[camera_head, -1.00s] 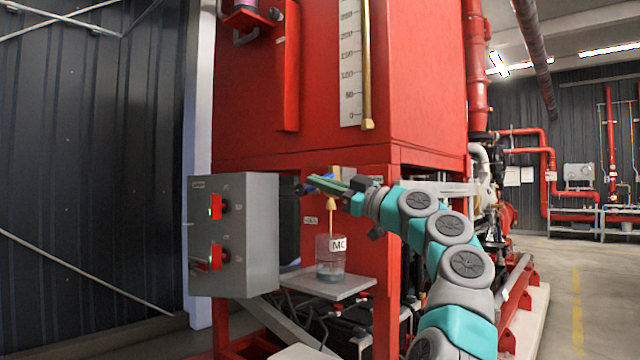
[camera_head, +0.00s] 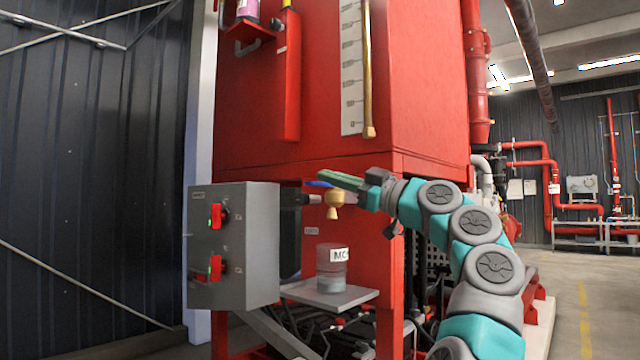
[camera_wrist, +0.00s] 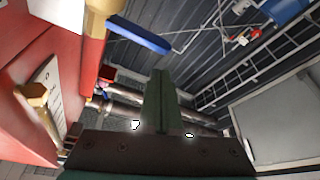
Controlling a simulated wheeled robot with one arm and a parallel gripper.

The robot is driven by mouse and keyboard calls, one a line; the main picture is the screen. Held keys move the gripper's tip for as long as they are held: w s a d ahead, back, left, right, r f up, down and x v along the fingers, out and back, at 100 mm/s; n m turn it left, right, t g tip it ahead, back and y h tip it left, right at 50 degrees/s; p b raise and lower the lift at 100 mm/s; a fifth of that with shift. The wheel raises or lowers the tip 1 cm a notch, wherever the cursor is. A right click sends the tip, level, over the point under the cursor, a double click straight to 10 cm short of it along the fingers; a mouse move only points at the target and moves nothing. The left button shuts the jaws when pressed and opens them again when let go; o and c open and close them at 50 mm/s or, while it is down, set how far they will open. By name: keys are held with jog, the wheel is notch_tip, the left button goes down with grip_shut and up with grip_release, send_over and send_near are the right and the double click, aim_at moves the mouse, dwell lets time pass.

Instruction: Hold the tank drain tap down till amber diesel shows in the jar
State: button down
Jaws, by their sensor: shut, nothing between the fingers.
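The brass drain tap (camera_head: 335,198) hangs under the red tank (camera_head: 280,100), with its blue lever (camera_head: 317,183) pointing left. No stream shows below its spout. The clear jar (camera_head: 331,256), with a white label, stands on a grey shelf under the tap. Its low liquid (camera_head: 331,284) looks grey-blue, and no amber shows. My gripper (camera_head: 326,175) is shut and empty, its green fingers by the lever in the head view. In the wrist view the shut fingers (camera_wrist: 160,75) are apart from the blue lever (camera_wrist: 138,36), and the brass tap body (camera_wrist: 97,18) is at upper left.
A grey control box (camera_head: 235,245) with red switches stands left of the jar. The grey shelf (camera_head: 356,297) juts out below the tap. A white level scale (camera_head: 351,70) with a brass tube is on the tank face. Open floor lies at the right.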

jog(key=b+v, duration=0.1)
jog(key=v, duration=0.5)
dwell(0.8)
notch_tip(320, 180, up, 10)
jog(key=m+g+h+p, duration=0.1)
jog(key=m+h+p, duration=0.5)
jog(key=p, duration=0.9)
jog(key=shift+d+m+h, duration=0.25)
jog(key=shift+m+h, duration=0.05)
jog(key=shift+m, duration=0.1)
jog(key=shift+s+f, duration=0.1)
